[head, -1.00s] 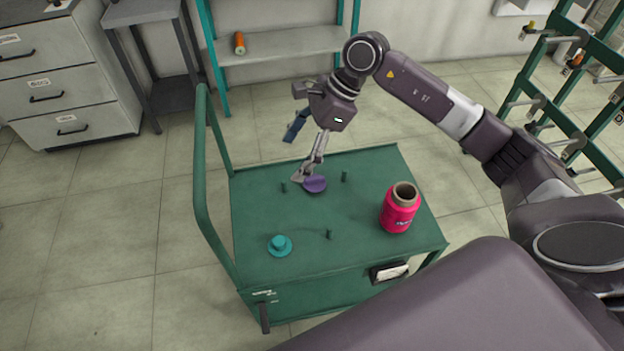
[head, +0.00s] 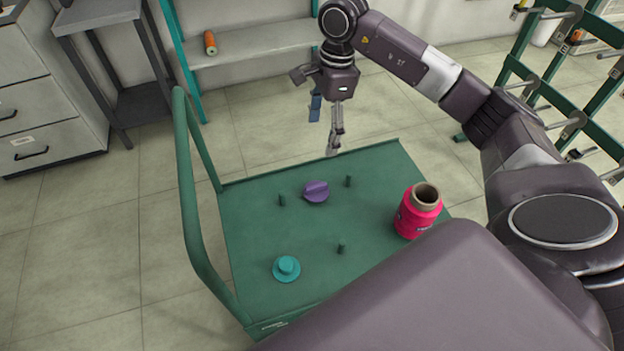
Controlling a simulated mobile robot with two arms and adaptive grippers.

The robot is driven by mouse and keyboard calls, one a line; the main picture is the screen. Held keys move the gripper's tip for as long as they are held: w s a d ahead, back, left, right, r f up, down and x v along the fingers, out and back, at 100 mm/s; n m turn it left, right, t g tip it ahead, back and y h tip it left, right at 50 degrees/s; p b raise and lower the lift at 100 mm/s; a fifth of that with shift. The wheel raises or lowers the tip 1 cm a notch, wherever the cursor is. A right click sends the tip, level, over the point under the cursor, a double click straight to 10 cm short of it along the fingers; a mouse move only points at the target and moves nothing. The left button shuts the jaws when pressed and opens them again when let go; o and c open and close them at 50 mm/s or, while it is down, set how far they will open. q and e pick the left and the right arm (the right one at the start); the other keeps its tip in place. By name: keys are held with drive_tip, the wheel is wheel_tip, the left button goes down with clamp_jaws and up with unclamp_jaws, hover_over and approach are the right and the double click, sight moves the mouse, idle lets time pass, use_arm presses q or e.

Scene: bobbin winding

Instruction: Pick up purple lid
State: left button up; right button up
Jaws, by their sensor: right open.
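The purple lid (head: 316,191) lies on the green cart top (head: 250,232), between two short green pegs near the far edge. My right gripper (head: 324,132) is open and empty. It hangs above the far edge of the cart, higher than the lid and apart from it, with its fingers pointing down. My left gripper is not in the head view.
A teal lid (head: 286,268) lies near the cart's front left. A pink spool (head: 418,211) stands at the right. Short pegs (head: 348,181) stick up from the cart top. A green handle (head: 187,190) rises at the left. A shelf (head: 255,48) holds an orange spool (head: 210,43).

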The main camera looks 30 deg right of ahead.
use_arm(q)
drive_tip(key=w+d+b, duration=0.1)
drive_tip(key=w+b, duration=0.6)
drive_tip(key=b, duration=0.1)
use_arm(e)
approach(316, 186)
wheel_tip(316, 186, down, 2)
drive_tip(key=b, duration=0.5)
drive_tip(key=shift+s+a+f, duration=0.1)
drive_tip(key=shift+a+f, duration=0.05)
drive_tip(key=shift+f, duration=0.05)
drive_tip(key=shift+a+f, duration=0.1)
drive_tip(key=shift+f, duration=0.4)
drive_tip(key=f, duration=0.4)
drive_tip(key=f+b, duration=0.1)
drive_tip(key=f, duration=0.1)
drive_tip(key=shift+w+a+f, duration=0.25)
drive_tip(key=shift+a+f, duration=0.05)
drive_tip(key=shift+f, duration=0.1)
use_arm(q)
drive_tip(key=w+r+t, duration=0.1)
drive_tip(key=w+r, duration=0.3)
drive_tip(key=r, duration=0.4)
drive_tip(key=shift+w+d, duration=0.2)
use_arm(e)
drive_tip(key=shift+c, duration=0.5)
drive_tip(key=c, duration=0.8)
